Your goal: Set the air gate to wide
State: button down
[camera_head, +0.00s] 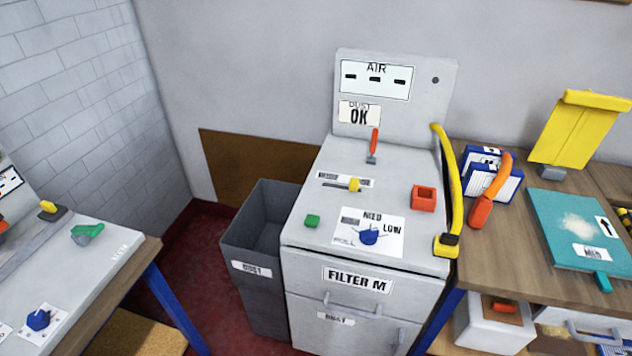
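A grey filter machine (310,262), labelled "FILTER M", stands in the middle of the camera_head view, with an "AIR" panel (376,94) on its upright back. On its sloped top, a yellow slider knob (355,184) sits near the right end of a short slot. The small label (330,177) behind the slot is partly covered by the knob and too small to read surely, so I cannot tell which control is the air gate. A red-handled lever (375,142) stands upright behind the slider. My gripper is not in view.
The top also holds a blue dial (370,236), green button (312,221) and red square block (424,198). A dark bin (250,240) stands left; a wooden bench (520,215) with tools stands right.

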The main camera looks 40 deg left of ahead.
aim_at(354, 184)
jog(key=u, duration=1.5)
jog(key=i+l, duration=0.15)
jog(key=i, duration=0.4)
jog(key=i+l, duration=0.1)
jog(key=i, duration=0.45)
jog(key=k+l+u, duration=0.1)
jog(key=u, duration=0.15)
jog(key=i+j+z, duration=0.1)
jog(key=z, duration=0.15)
